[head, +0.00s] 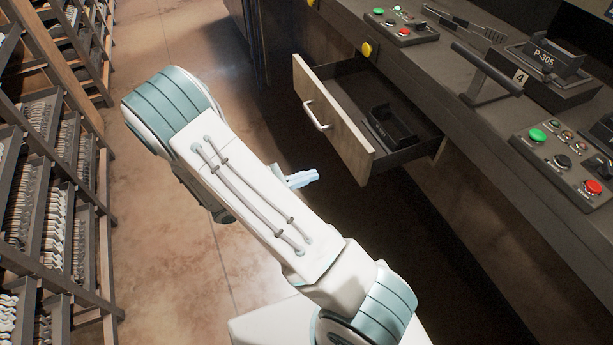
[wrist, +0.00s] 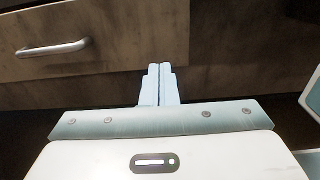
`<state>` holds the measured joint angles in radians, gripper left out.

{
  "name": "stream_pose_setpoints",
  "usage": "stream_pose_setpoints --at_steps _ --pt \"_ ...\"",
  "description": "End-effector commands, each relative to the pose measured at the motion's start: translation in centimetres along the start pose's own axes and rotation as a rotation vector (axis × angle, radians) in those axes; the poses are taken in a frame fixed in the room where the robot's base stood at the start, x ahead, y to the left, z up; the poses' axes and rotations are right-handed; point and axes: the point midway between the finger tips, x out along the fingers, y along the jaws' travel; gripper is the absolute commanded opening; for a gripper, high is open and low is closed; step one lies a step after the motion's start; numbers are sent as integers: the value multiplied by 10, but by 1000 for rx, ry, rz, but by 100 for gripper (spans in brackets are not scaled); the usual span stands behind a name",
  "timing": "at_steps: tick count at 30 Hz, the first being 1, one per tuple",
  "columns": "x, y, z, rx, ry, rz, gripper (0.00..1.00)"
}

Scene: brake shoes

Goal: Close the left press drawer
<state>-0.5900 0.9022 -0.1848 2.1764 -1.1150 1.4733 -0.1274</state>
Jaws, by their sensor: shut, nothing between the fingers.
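The press drawer (head: 335,115) is pulled out from under the bench in the head view. It has a light wooden front with a silver bar handle (head: 317,115) and a dark inside holding a dark block marked with a label (head: 391,127). In the wrist view the drawer front (wrist: 120,35) fills the upper left, with its handle (wrist: 52,48) to the left of my gripper. My gripper (wrist: 160,68) is shut and empty, its fingers pointing toward the drawer front's lower right part. In the head view the gripper (head: 314,176) shows beyond my arm, left of and below the drawer front. Contact cannot be told.
The bench above carries control panels (head: 401,27) (head: 563,157) with coloured buttons, a press lever (head: 484,70) and a block marked P-305 (head: 556,60). A yellow button (head: 367,49) sits on the bench edge. Shelves of brake shoes (head: 50,190) stand at left. The floor (head: 200,40) between is clear.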

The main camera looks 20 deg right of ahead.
Motion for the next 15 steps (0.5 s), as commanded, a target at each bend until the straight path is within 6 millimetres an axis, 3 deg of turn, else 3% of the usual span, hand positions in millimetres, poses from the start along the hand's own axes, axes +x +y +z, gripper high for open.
stream_pose_setpoints --at_steps 9,15 --pt "67 -1 -1 -1 1 0 0" --pt "92 0 0 1 1 3 0"
